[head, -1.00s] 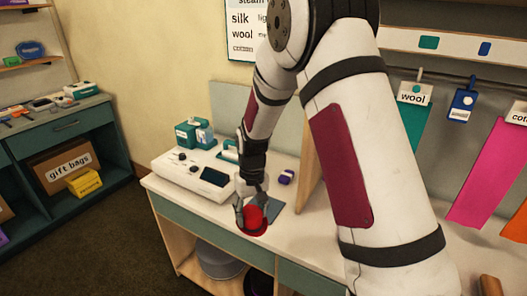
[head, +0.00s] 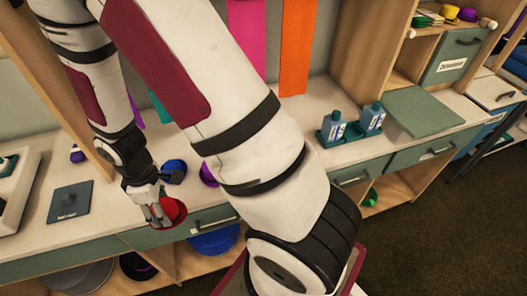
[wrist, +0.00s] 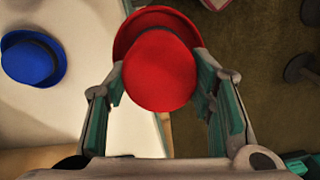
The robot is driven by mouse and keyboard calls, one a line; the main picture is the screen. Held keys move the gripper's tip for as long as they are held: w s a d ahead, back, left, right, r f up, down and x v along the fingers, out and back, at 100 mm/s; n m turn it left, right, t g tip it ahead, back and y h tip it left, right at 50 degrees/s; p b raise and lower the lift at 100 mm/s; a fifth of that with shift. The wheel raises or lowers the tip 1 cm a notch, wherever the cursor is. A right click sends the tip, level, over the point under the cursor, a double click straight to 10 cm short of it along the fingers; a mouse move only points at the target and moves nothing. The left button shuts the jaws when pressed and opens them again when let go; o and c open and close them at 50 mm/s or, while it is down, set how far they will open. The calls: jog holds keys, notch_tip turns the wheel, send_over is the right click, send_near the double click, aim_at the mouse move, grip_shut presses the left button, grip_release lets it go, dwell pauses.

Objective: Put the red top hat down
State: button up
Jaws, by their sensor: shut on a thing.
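The red top hat (wrist: 158,68) is between the fingers of my gripper (wrist: 162,88) in the wrist view, with its round crown toward the camera and its brim behind. My gripper is shut on it. In the head view my gripper (head: 157,208) holds the red hat (head: 176,211) at the front edge of the white counter (head: 95,222). Part of the hat is hidden by the fingers. I cannot tell whether the hat touches the counter.
A blue hat (head: 174,170) sits on the counter just behind, also in the wrist view (wrist: 32,58). A purple hat (head: 209,175) is to the right. A dark square pad (head: 70,203) lies to the left. Teal bottles (head: 371,118) stand farther right.

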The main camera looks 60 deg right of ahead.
jog(key=shift+s+d, duration=0.3)
jog(key=shift+d, duration=0.1)
jog(key=w, duration=0.5)
jog(key=w+f, duration=0.1)
jog(key=w, duration=0.9)
jog(key=shift+w+d+f, duration=0.15)
jog(key=shift+d+f, duration=0.1)
jog(key=shift+f, duration=0.05)
jog(key=shift+w+f+p, duration=0.2)
jog(key=shift+f, duration=0.7)
jog(key=shift+w+f+p, duration=0.15)
jog(key=shift+f+p, duration=0.05)
jog(key=shift+f, duration=0.65)
jog(key=shift+f, duration=0.15)
jog(key=o, duration=0.9)
jog(key=shift+c, duration=0.2)
